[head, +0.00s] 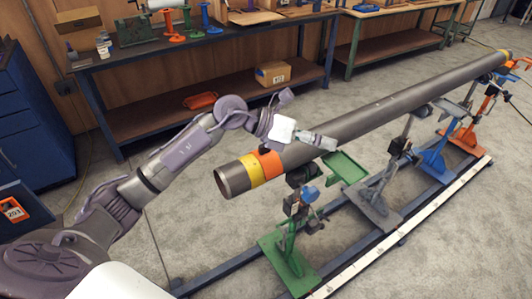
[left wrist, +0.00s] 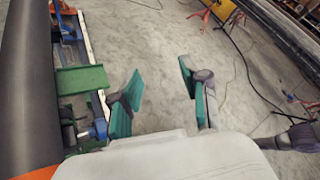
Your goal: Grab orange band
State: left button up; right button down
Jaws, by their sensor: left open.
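The orange band (head: 268,162) wraps the pipe (head: 390,108) near its near open end, just beside a yellow band (head: 248,169). In the left wrist view, part of the orange band (left wrist: 32,172) shows at the bottom left corner, below the dark pipe (left wrist: 28,90). My left gripper (head: 316,139) is close to the pipe, just right of the band in the head view. In the left wrist view its green-padded fingers (left wrist: 160,88) are apart, with only floor between them. The pipe lies left of both fingers.
The pipe rests on several clamp stands, including a green one (head: 285,258) near the band and a blue one (head: 432,158), along a low rail (head: 400,225). A workbench (head: 140,55) stands behind.

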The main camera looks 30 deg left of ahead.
pick_arm(q)
jog(key=w+a+f+m+y, duration=0.1)
jog(key=a+y, duration=0.4)
jog(key=a, duration=0.3)
jog(key=g+y+p, duration=0.2)
jog(key=y+p, duration=0.1)
jog(key=y, duration=0.3)
send_over(258, 155)
notch_tip(258, 155, down, 6)
jog(key=shift+f, duration=0.2)
jog(key=p+x, duration=0.1)
jog(key=x, duration=0.1)
jog(key=p+x, duration=0.2)
jog(key=shift+w+d+f, duration=0.2)
jog(key=shift+d+f, duration=0.1)
jog(key=shift+w+f, duration=0.1)
jog(key=shift+f, duration=0.2)
grip_shut()
